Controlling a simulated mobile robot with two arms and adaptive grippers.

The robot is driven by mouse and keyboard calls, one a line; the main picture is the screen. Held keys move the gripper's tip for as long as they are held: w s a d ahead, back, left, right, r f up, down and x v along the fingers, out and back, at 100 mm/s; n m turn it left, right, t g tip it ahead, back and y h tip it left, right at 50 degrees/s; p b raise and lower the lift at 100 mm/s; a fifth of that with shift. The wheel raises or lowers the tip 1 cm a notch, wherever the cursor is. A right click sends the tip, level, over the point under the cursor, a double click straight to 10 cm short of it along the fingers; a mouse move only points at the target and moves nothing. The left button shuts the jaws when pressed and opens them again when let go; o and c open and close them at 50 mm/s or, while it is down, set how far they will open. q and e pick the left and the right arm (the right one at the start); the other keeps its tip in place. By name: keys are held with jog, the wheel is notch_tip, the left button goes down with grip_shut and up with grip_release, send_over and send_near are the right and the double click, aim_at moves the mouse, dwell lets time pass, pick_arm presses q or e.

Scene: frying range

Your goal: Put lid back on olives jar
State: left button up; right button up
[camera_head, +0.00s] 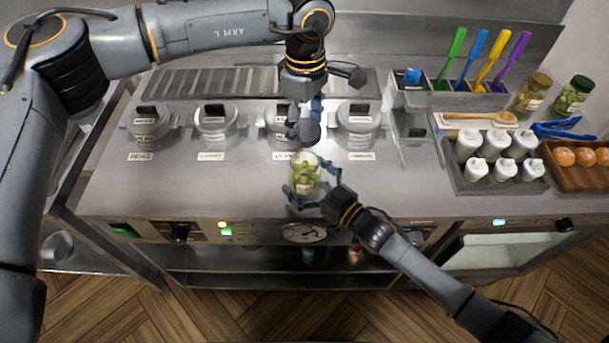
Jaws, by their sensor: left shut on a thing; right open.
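The olives jar (304,179) is clear glass with green olives and a pale label. It stands upright near the front edge of the steel counter, and its top looks open. My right gripper (311,188) is open low at the jar, with a finger on either side; I cannot tell if they touch it. My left gripper (305,136) points down just above and behind the jar's mouth. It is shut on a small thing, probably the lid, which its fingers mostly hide.
Several labelled lidded pots (215,125) stand behind. To the right are a rack of coloured-handled utensils (440,98), two closed jars (530,95), a tray of white bottles (455,178) and a wooden tray (570,180). The counter left of the jar is clear.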

jog(key=c, duration=1.8)
pick_arm(q)
send_over(305, 150)
jog(key=s, duration=0.3)
jog(key=shift+w+f, duration=0.1)
jog(key=shift+f, duration=2.35)
jog(key=shift+f, duration=0.9)
jog(key=shift+f, duration=0.6)
